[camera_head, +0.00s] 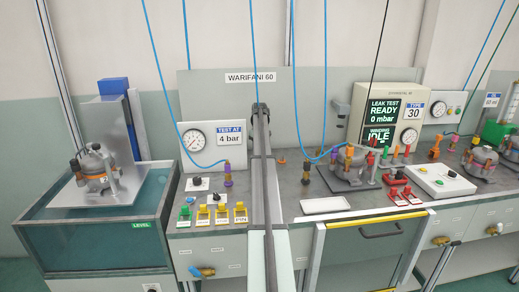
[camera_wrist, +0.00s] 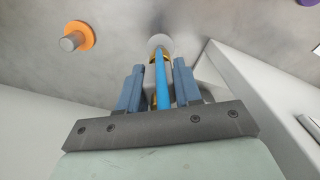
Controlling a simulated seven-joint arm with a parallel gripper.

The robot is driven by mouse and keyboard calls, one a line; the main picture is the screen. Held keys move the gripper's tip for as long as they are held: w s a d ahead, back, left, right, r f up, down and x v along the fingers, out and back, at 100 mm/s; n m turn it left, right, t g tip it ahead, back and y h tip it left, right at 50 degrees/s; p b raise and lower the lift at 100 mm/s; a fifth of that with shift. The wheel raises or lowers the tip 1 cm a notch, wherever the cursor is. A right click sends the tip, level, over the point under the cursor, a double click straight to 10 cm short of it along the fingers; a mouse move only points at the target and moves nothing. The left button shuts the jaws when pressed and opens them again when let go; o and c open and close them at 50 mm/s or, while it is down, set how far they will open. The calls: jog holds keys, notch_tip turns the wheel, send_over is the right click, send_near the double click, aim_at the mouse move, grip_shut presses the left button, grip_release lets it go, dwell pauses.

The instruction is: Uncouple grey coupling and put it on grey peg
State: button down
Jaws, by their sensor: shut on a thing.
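My gripper (camera_wrist: 159,70) shows in the wrist view, its two blue fingers shut around the blue hose end (camera_wrist: 162,88). The coupling on that hose is mostly hidden between and beyond the fingers; only a brass-coloured edge (camera_wrist: 153,57) shows. A round light grey piece (camera_wrist: 159,42) lies just past the fingertips, in line with the hose; it looks like the grey peg's ring. I cannot tell whether the coupling touches or sits on it. In the head view my arm hides the fingers, the coupling and that spot.
An orange-ringed peg (camera_wrist: 77,38) stands beside the fingers; it also shows in the head view (camera_head: 282,161). A purple coupling (camera_head: 228,174) stands left of my arm. A compressor (camera_head: 350,163) with several couplings stands right, near a white tray (camera_head: 325,205). Blue hoses hang around.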

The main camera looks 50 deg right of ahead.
jog(key=shift+f, duration=0.4)
jog(key=c, duration=0.7)
grip_release()
notch_tip(320, 180, up, 14)
jog(key=shift+f, duration=0.1)
